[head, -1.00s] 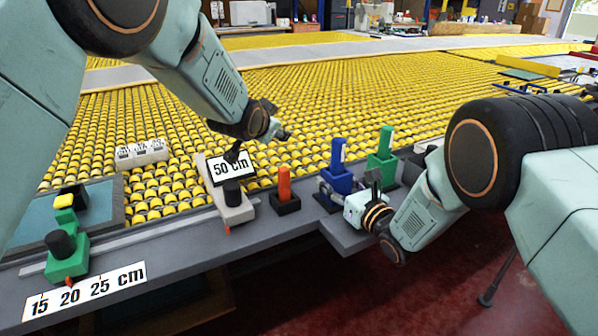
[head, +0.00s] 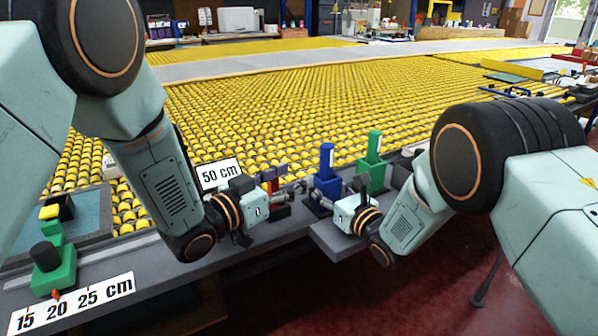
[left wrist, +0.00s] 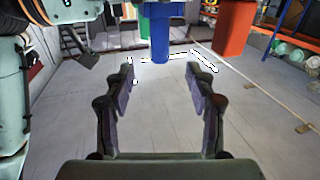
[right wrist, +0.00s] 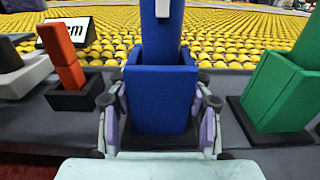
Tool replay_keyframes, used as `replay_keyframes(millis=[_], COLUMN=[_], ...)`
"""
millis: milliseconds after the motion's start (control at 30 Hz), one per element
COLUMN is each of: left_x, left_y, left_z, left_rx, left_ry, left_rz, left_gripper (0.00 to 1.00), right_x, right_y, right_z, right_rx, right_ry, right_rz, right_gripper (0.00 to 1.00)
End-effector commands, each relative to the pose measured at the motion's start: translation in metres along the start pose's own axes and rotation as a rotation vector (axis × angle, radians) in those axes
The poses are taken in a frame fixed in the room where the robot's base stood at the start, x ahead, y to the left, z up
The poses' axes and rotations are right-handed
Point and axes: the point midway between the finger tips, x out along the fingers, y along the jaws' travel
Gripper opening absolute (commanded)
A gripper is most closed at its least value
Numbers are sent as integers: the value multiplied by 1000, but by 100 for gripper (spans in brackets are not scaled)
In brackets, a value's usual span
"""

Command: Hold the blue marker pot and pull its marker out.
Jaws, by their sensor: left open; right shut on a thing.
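The blue marker pot (head: 327,184) stands upright on the table's front edge, with its blue marker (head: 326,157) upright in it. My right gripper (head: 322,200) is shut on the pot; in the right wrist view its fingers flank the pot's body (right wrist: 160,95), and the marker (right wrist: 161,35) rises above. My left gripper (head: 290,186) is open and empty, left of the pot and apart from it. The left wrist view looks upside down; there the blue marker's end (left wrist: 160,45) lies beyond and between the open fingertips (left wrist: 160,78).
A red marker in a black holder (right wrist: 80,92) stands left of the blue pot, partly behind my left gripper in the head view. A green pot with marker (head: 373,170) stands to the right. The 50 cm sign (head: 220,174) is further left. Yellow rollers (head: 330,100) lie behind.

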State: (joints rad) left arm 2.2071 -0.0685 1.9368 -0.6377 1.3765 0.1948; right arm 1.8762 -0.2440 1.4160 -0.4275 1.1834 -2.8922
Motion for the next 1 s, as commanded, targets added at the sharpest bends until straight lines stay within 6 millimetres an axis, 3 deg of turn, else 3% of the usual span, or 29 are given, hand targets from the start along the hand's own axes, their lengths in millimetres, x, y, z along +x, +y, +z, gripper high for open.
replay_keyframes(millis=[600,800,1000], left_x=[94,112,118], left_y=[1,0,0], left_z=[0,0,0], left_rx=[4,2,2], left_ry=[2,1,0], left_rz=[2,0,-1], left_gripper=[56,56,56], right_x=[0,0,0], right_y=[0,0,0], right_z=[0,0,0], right_rx=[0,0,0], right_ry=[-1,-1,-1], right_rz=[0,0,0], right_gripper=[10,10,10])
